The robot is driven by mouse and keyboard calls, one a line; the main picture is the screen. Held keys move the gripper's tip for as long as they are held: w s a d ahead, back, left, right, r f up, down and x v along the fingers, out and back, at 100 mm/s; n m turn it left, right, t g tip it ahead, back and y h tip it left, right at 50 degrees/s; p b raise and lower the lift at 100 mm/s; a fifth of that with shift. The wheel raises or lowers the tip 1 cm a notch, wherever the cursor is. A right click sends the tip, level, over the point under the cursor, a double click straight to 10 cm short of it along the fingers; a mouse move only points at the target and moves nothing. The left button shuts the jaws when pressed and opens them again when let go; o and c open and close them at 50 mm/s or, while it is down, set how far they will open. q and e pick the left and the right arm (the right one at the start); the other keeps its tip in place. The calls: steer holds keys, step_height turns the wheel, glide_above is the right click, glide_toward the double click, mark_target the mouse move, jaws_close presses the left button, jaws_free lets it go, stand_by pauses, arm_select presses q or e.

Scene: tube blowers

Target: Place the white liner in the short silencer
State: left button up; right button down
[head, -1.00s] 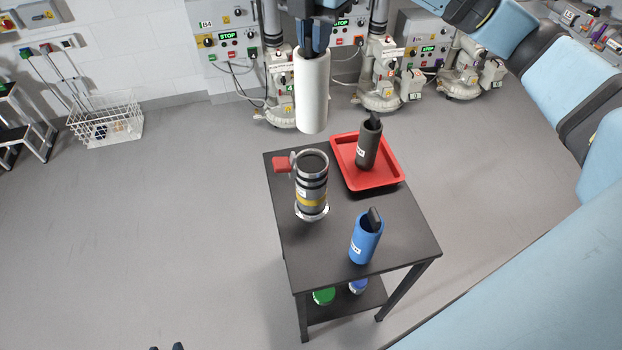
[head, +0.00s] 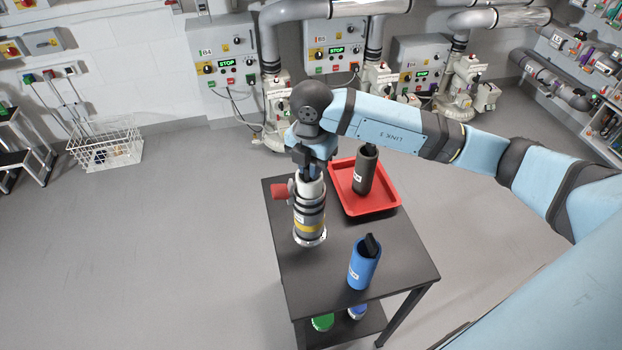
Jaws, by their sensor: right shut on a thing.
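The short silencer (head: 309,222) stands upright on the dark table, a grey cylinder with black bands, a yellow band and a red part on its left side. The white liner (head: 310,187) is mostly down inside its open top; only a short white rim shows above it. My right gripper (head: 308,172) points down from above and is shut on the liner's upper end. The fingertips are partly hidden by the wrist and liner. My left gripper is not in view.
A red tray (head: 378,203) holds a dark grey cylinder (head: 364,170) with a black piece in its top. A blue cylinder (head: 362,268) with a black piece stands near the table's (head: 400,255) front edge. Green and blue items sit on the lower shelf. Wall machines stand behind.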

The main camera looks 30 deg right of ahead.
mark_target(311, 182)
step_height(311, 182, down, 5)
steer(key=shift+f+p, duration=0.15)
steer(key=shift+p, duration=0.15)
steer(key=shift+f, duration=0.2)
steer(key=c, duration=1.4)
jaws_free()
steer(key=shift+r, duration=0.25)
step_height(311, 182, up, 12)
steer(key=shift+f+b, duration=0.1)
steer(key=shift+b, duration=0.95)
